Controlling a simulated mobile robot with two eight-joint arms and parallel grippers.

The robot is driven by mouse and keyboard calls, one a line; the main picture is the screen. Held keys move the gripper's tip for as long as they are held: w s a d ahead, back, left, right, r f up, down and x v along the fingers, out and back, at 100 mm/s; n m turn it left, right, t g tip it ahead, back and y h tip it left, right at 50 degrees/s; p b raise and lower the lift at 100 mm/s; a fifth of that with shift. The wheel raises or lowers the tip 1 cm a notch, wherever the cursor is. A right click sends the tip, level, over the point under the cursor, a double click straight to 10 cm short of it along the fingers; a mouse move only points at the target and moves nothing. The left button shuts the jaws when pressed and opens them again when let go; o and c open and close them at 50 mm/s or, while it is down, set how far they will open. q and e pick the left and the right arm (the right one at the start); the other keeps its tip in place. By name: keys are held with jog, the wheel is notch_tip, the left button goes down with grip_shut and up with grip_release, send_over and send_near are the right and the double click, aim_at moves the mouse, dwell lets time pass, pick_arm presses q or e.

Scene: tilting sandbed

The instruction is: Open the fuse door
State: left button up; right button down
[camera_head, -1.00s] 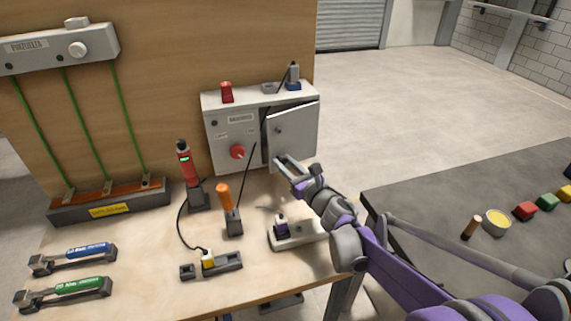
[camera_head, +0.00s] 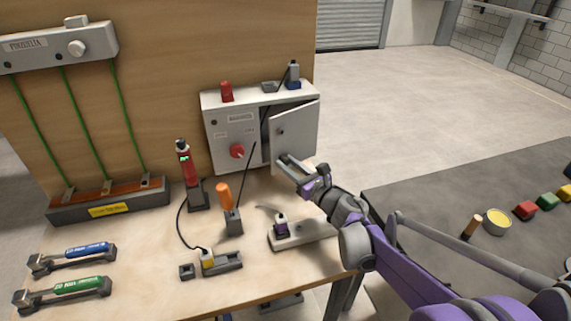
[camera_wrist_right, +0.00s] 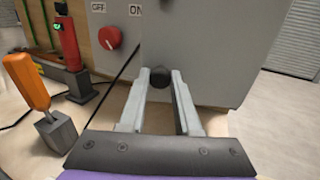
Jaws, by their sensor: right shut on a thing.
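The fuse door (camera_head: 298,140) is a light grey panel on the front right of the grey fuse box (camera_head: 228,122). It stands partly open, swung out from its right side, with a dark gap along its left edge. My right gripper (camera_head: 284,158) is at the door's lower left. In the right wrist view its fingers (camera_wrist_right: 160,88) are closed around a dark round knob (camera_wrist_right: 159,77) on the door (camera_wrist_right: 200,50). The fingers hide this knob in the head view. My left gripper is not in view.
A red rotary switch (camera_head: 237,151) is left of the door. A red tool (camera_head: 185,165), an orange-handled tool (camera_head: 224,197) and a fixture with a purple part (camera_head: 281,226) stand on the bench. Another table (camera_head: 420,195) lies to the right.

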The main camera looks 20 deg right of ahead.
jog(key=shift+s+d+n+y, duration=0.3)
jog(key=shift+s+d+y, duration=0.1)
jog(key=c, duration=0.6)
grip_release()
jog(key=v, duration=1.1)
jog(key=shift+r, duration=0.15)
jog(key=shift+w, duration=0.1)
